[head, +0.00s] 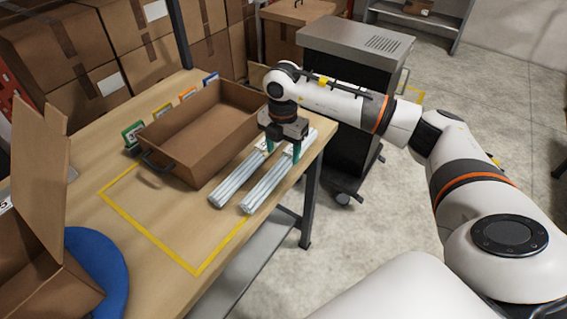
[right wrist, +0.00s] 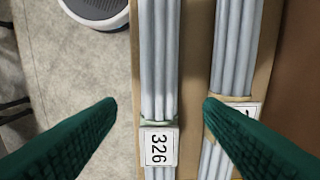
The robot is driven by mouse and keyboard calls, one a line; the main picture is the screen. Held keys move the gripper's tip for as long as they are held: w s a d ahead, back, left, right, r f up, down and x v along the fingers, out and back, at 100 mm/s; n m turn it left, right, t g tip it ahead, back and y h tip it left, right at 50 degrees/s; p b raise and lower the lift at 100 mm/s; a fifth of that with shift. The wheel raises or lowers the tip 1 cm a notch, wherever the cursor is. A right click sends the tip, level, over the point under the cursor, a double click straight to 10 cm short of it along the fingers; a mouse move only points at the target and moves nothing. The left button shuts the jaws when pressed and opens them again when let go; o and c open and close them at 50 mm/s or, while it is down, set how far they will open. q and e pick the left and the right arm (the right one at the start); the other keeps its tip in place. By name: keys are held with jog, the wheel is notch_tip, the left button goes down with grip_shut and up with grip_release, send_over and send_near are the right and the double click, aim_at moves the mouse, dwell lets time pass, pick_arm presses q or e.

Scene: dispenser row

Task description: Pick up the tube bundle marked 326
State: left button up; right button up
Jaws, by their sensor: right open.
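The tube bundle marked 326 (head: 264,189) is a set of pale grey tubes lying on the table near its right edge. In the right wrist view, the bundle (right wrist: 159,60) runs between my fingers, and its white 326 label is readable. A second grey bundle (head: 236,182) lies parallel, nearer the cardboard tray; in the right wrist view (right wrist: 237,50) my right-hand fingertip overlaps its edge and partly hides its label. My right gripper (head: 283,151) is open, green fingers pointing down, over the label end of the 326 bundle. It grips nothing. My left gripper is not in view.
An open cardboard tray (head: 183,165) stands beside the bundles, with coloured cards behind it. A yellow outline (head: 150,232) marks mostly bare tabletop. A black-sided cart (head: 350,130) stands beyond the table's end. An open carton (head: 40,235) and blue round object (head: 98,262) are at left.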

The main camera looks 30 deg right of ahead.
aim_at(283, 160)
notch_tip(283, 160, down, 4)
jog(key=shift+d+p, duration=0.15)
jog(key=shift+p, duration=0.15)
jog(key=c, duration=1.1)
jog(key=shift+r, duration=0.1)
